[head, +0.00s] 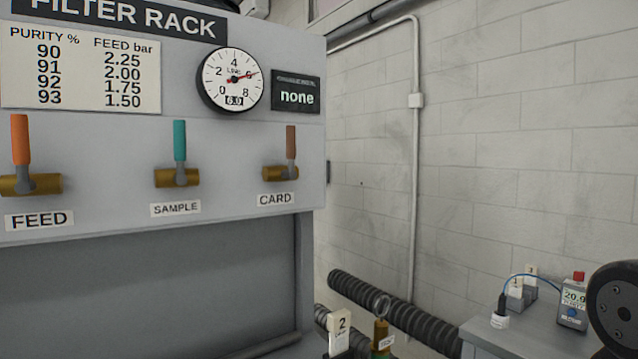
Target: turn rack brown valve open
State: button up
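The brown-handled valve (291,146) is at the right end of the filter rack (150,215), above the CARD label (276,199). Its handle stands upright, across its horizontal brass body (272,173). The teal-handled valve (180,141) is left of it above SAMPLE, handle upright. The orange-handled valve (20,140) is at the far left above FEED, also upright. The dial gauge (233,80) points near 6 and reads 6.0. The small display (297,95) beside it reads "none". My gripper is not visible, and nothing touches the brown handle.
A dark round part at the lower right edge looks like my arm. A grey bench (490,343) holds a handheld meter (573,304) reading about 20.9 and small blocks. A ribbed hose (400,313) runs along the wall. A block marked 2 (340,330) stands at bottom centre.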

aim_at(290, 173)
jog(key=z, duration=0.95)
jog(key=k, duration=0.35)
jog(key=u, duration=0.95)
